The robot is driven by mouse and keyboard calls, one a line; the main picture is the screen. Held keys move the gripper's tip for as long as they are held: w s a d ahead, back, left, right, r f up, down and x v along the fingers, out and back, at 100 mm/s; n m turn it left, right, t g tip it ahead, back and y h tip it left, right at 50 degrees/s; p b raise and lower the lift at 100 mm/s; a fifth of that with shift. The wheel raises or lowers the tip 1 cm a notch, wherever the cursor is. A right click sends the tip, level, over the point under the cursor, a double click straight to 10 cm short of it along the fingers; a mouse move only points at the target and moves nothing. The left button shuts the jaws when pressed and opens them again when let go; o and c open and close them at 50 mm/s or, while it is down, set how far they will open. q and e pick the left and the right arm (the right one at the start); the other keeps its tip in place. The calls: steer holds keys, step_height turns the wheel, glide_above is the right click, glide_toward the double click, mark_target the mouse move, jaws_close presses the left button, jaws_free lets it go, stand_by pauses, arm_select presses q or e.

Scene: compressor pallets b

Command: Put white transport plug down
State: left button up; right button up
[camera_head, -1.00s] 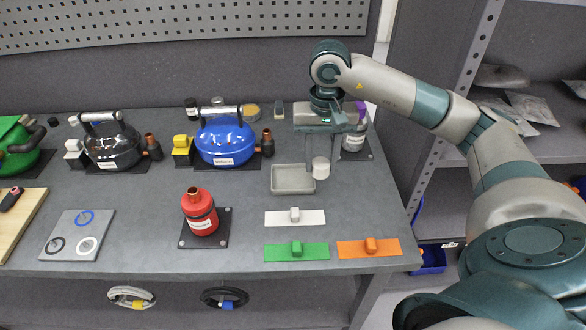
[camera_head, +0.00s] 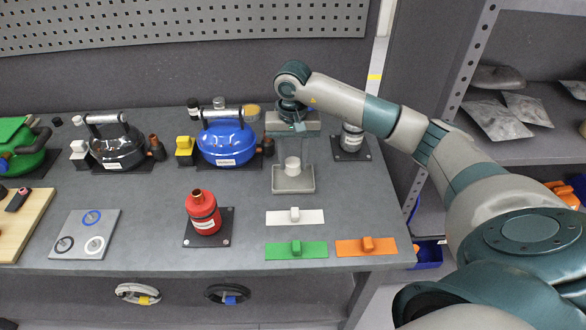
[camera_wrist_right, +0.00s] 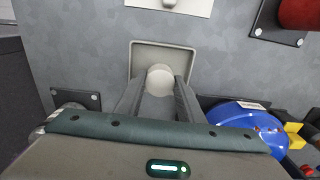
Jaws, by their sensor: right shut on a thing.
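The white transport plug (camera_head: 292,163) is a short pale cylinder. My right gripper (camera_head: 292,158) is shut on it, pointing down, and holds it over the shallow grey tray (camera_head: 294,189). In the right wrist view, the plug (camera_wrist_right: 160,74) sits between the two fingertips (camera_wrist_right: 160,86), with the tray (camera_wrist_right: 164,46) beneath it. I cannot tell whether the plug touches the tray floor. My left gripper is not in view.
A blue compressor (camera_head: 226,142) stands left of my right gripper, and a grey-white bottle (camera_head: 352,138) on a dark plate stands to its right. White (camera_head: 308,217), green (camera_head: 280,251) and orange (camera_head: 366,247) plates lie in front of the tray. A red bottle (camera_head: 203,215) stands front left.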

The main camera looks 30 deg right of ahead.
mark_target(293, 162)
steer(key=shift+f+p, duration=0.95)
steer(key=shift+f, duration=1)
steer(key=shift+f, duration=0.1)
steer(key=shift+f, duration=0.1)
steer(key=o, duration=1.2)
steer(key=shift+c, duration=0.2)
steer(key=shift+r, duration=0.3)
